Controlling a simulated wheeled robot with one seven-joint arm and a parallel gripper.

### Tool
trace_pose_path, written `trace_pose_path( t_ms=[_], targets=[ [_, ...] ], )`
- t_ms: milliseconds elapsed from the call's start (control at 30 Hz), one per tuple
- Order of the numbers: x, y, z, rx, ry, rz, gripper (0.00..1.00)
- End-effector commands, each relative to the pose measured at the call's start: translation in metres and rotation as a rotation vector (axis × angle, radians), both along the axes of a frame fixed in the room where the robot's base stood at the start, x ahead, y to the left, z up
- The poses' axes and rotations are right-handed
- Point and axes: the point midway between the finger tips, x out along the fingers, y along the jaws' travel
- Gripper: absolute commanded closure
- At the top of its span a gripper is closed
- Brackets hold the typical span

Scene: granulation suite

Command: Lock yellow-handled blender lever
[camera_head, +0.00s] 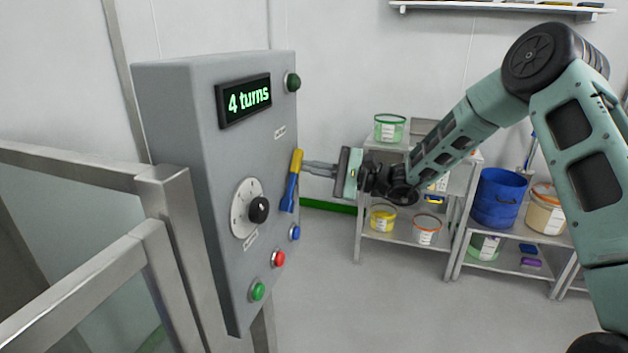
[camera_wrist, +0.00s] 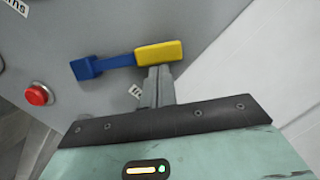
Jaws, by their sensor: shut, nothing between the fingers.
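The lever (camera_head: 292,181) is on the right part of the grey control box face, with a blue arm and a yellow handle. In the head view it points up, tilted slightly right, with the yellow end on top. My gripper (camera_head: 306,166) is shut, its fingertips at the yellow handle from the right. In the wrist view the lever (camera_wrist: 103,64) lies across the top, yellow end at right. The tips of my gripper (camera_wrist: 157,70) are right at the handle's lower edge, with nothing between the fingers. I cannot tell whether they touch it.
The control box (camera_head: 165,110) has a display (camera_head: 244,100) reading "4 turns", a black knob (camera_head: 258,210), a red button (camera_head: 278,258), a green button (camera_head: 257,291) and a blue button (camera_head: 295,232). A metal railing (camera_head: 165,180) stands at left. Shelves (camera_head: 400,238) with tubs stand behind.

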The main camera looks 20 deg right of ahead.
Motion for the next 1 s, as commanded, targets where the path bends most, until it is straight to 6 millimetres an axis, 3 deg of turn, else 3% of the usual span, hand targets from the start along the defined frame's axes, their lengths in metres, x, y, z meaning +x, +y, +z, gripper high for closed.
trace_pose_path(
  t_ms=[500, 1000],
  targets=[
    [-0.028, 0.020, 0.025, -0.274, -0.378, -0.001, 1.00],
    [-0.044, 0.031, 0.037, -0.400, -0.549, 0.000, 1.00]
  ],
)
